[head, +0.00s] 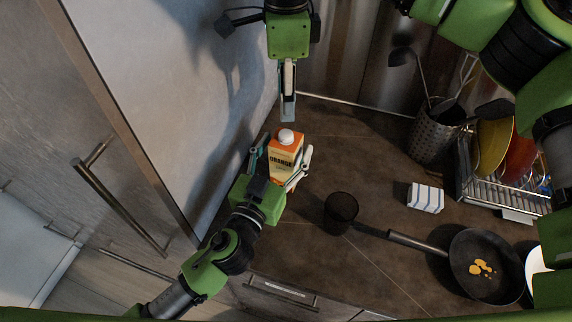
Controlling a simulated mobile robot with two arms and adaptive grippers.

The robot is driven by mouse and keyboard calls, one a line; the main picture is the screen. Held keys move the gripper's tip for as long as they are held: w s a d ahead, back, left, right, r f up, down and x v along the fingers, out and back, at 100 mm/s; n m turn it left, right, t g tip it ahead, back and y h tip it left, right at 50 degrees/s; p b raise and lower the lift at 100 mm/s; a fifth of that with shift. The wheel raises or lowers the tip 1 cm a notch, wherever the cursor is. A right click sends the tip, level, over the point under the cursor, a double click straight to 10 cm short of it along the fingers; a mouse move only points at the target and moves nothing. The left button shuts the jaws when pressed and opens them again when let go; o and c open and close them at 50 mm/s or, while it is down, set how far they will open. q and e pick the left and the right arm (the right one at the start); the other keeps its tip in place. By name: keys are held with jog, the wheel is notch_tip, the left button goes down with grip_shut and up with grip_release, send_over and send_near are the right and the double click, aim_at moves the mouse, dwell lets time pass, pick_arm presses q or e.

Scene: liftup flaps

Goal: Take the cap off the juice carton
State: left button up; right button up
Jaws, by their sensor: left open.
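The orange and white juice carton (285,158) stands upright on the dark counter. Its white cap (286,136) is on top. My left gripper (281,157) is open, with one finger on each side of the carton; I cannot tell whether they touch it. My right gripper (288,107) comes down from the top of the picture and points toward the cap, with a small gap visible between its tip and the cap. It is seen edge-on, so its opening is hidden.
A dark glass (341,208), a pan (487,266) with yellow bits and a striped sponge (425,198) are on the counter to the right. A utensil holder (436,135) and dish rack (487,188) stand farther right. A tall cabinet (165,70) bounds the left side.

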pick_arm(q)
jog(key=shift+w+d, duration=0.15)
jog(key=shift+w, duration=0.15)
